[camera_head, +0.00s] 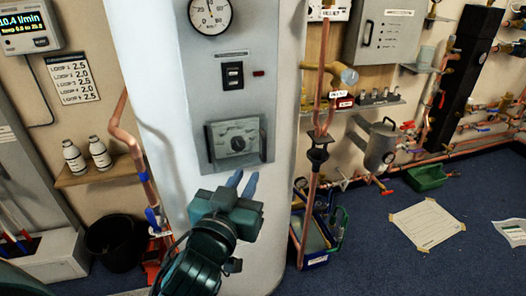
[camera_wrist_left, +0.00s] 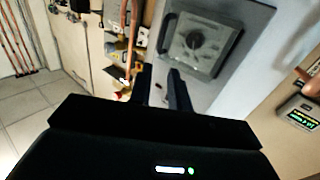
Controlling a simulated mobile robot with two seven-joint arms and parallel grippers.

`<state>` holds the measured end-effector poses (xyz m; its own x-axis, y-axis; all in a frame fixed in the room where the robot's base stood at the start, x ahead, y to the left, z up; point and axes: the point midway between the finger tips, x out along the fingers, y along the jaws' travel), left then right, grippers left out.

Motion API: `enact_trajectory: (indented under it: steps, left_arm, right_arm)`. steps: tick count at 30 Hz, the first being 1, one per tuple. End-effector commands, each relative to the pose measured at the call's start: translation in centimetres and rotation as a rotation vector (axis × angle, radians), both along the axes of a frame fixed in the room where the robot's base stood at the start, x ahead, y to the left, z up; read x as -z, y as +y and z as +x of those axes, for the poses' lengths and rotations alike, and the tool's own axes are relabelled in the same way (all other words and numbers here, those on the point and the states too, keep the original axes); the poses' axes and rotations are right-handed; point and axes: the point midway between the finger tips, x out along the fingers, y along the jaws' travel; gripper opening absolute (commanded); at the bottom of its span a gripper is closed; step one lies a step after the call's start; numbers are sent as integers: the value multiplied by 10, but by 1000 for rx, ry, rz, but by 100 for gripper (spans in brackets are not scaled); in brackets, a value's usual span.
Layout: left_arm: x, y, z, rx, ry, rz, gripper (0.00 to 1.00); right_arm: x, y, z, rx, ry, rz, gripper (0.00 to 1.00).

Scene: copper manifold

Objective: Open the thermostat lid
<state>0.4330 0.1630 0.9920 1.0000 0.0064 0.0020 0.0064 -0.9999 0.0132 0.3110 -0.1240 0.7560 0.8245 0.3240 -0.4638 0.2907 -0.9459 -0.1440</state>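The thermostat (camera_head: 240,158) is a grey box with a round dial, set on the front of the white tank. Its framed lid (camera_head: 209,147) appears to lie over the dial, which shows through it; I cannot tell whether there is a small gap. The lid also shows in the left wrist view (camera_wrist_left: 182,60), ahead of the fingers. My left gripper (camera_head: 242,181) is just below the thermostat, its two fingers apart with nothing seen between them. The fingers also show in the left wrist view (camera_wrist_left: 160,88). My right gripper is not in view.
Above the thermostat are a switch (camera_head: 232,75) and a gauge (camera_head: 210,14). Copper pipes (camera_head: 316,140) run close on the tank's right. A shelf with two white bottles (camera_head: 100,153) and a black bucket (camera_head: 115,243) are to the left. Papers (camera_head: 427,224) lie on the blue floor.

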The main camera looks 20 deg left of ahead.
Motion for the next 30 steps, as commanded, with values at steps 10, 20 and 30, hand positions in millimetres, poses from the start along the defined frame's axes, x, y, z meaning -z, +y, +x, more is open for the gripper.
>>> enact_trajectory:
  steps: [10, 20, 30]
  left_arm:
    - [-2, 1, 73, 0, 0, 4, 19]
    - [0, 1, 113, 1, 3, 3, 19]
    - [0, 1, 115, 1, 3, 2, 18]
  right_arm:
    - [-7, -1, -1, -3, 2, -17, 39]
    - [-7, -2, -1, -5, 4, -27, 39]
    - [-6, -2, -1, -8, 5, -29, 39]
